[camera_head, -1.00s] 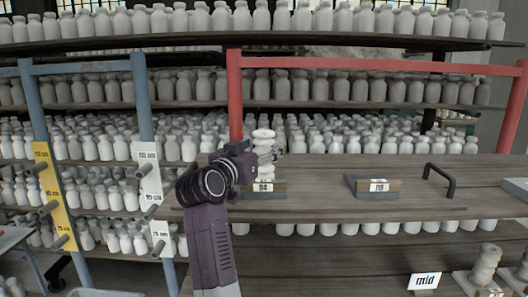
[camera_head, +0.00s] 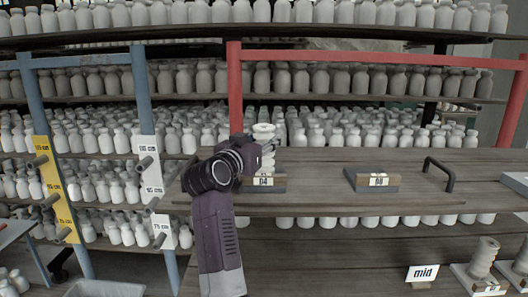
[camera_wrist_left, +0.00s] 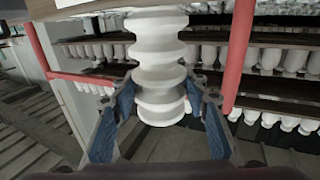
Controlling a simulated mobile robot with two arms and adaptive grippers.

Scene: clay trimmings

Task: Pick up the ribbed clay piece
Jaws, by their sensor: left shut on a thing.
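The ribbed clay piece (camera_head: 264,132) is pale, with stacked rounded ridges. In the head view it is upright above the block labelled 04 (camera_head: 264,182), and its lower part is partly hidden by my left gripper. In the left wrist view the ribbed clay piece (camera_wrist_left: 157,62) is large and sits between the two blue-padded fingers of my left gripper (camera_wrist_left: 155,105). The gripper is shut on it. I cannot tell whether the piece still touches the block. My right gripper is in neither view.
A second labelled block (camera_head: 374,181) stands to the right on the wooden shelf (camera_head: 320,165), beside a dark handle (camera_head: 441,174). Other ribbed pieces (camera_head: 484,257) stand lower right near a "mid" sign (camera_head: 422,273). A red frame (camera_head: 235,95) and crowded bottle shelves lie behind.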

